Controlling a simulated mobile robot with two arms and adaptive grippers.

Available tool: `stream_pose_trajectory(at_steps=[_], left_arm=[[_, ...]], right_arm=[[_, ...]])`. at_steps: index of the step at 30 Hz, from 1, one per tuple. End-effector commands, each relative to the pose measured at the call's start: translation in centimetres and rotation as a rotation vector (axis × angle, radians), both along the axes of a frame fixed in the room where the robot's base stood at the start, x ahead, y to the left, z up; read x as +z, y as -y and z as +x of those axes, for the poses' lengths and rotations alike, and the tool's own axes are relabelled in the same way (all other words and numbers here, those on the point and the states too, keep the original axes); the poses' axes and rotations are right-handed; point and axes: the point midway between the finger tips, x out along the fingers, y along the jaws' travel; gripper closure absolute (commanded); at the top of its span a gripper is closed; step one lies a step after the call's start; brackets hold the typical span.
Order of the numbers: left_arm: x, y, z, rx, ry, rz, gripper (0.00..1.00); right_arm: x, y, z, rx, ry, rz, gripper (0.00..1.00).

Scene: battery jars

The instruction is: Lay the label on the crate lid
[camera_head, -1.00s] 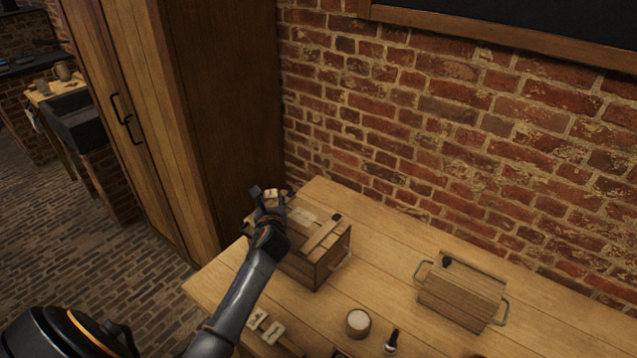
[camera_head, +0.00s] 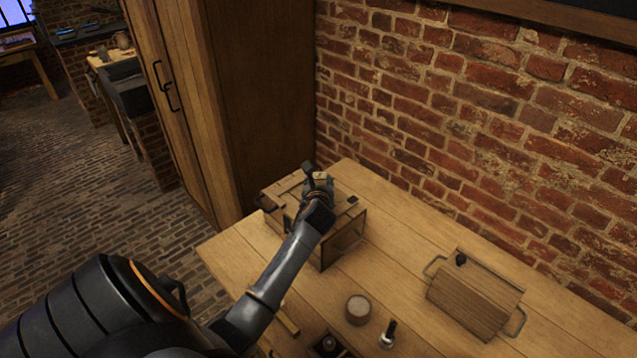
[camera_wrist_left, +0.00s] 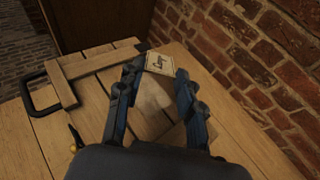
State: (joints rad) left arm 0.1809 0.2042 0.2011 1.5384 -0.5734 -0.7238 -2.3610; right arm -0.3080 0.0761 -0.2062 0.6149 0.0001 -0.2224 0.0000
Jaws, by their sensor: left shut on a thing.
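The label (camera_wrist_left: 160,64) is a small pale tag with dark lettering. It sits between the fingertips of my left gripper (camera_wrist_left: 156,72), which is shut on it, over the crate lid. In the head view my left gripper (camera_head: 317,180) is above the wooden crate (camera_head: 343,240) and hides much of its lid. The wrist view shows the lid's planks and a cross batten (camera_wrist_left: 62,84), with a paler rectangular patch (camera_wrist_left: 152,95) between the fingers. I cannot tell whether the label touches the lid. My right gripper is not in view.
A wooden board or box with metal handles (camera_head: 475,295) lies on the table at right. A round pot (camera_head: 358,309) and a small dark-handled tool (camera_head: 388,335) stand in front of the crate. A brick wall and a tall cabinet (camera_head: 265,90) close the back.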

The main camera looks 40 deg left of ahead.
Motion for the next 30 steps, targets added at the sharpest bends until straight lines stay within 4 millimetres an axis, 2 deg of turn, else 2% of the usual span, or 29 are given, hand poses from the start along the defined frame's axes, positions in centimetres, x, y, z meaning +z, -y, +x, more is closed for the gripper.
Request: stream_pose_trajectory(at_steps=[1,6,16,21,30], left_arm=[[-0.8,0.0,0.0,0.000,0.001,-0.001,0.73],[-1.8,-0.1,0.0,0.002,0.001,0.000,0.73],[-3.8,0.0,0.0,0.001,0.003,-0.002,0.73],[-5.0,-0.1,0.0,0.001,-0.001,0.001,0.73],[-6.1,-0.1,0.0,0.001,0.001,0.001,0.73]], right_arm=[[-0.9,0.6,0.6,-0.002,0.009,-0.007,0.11],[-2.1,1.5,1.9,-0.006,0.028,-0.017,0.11],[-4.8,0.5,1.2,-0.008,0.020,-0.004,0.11],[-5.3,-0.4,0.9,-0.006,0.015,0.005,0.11],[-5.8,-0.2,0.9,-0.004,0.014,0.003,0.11]])
